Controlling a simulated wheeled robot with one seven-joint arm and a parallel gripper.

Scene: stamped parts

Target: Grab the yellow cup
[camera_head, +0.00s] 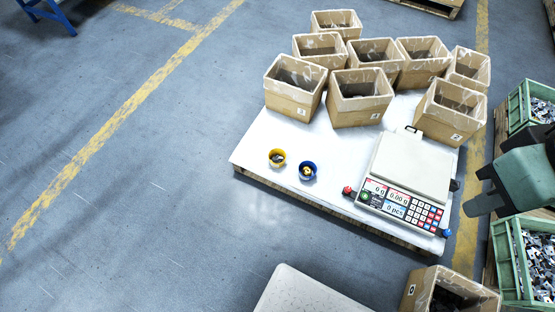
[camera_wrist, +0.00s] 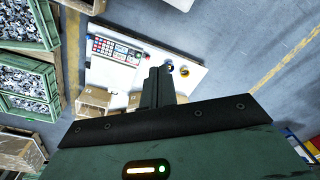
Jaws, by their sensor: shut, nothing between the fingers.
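The yellow cup (camera_head: 277,158) stands upright on the white-topped table (camera_head: 255,140), near its left front edge, with something greyish inside. The blue cup (camera_head: 307,171) stands just right of it, with a yellowish thing inside. In the wrist view the yellow cup (camera_wrist: 184,71) is small, beyond the fingertips and slightly right. My gripper (camera_head: 470,192) is at the right side of the head view, beyond the scale and well away from the cups. It also shows in the wrist view (camera_wrist: 158,72), where its fingers are together, shut and empty.
A scale (camera_head: 412,168) with a keypad sits on the table between the cups and my gripper. Several cardboard boxes (camera_head: 360,92) crowd the table's back. Green crates of metal parts (camera_head: 538,262) stand at the right. Open floor (camera_head: 130,200) lies left.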

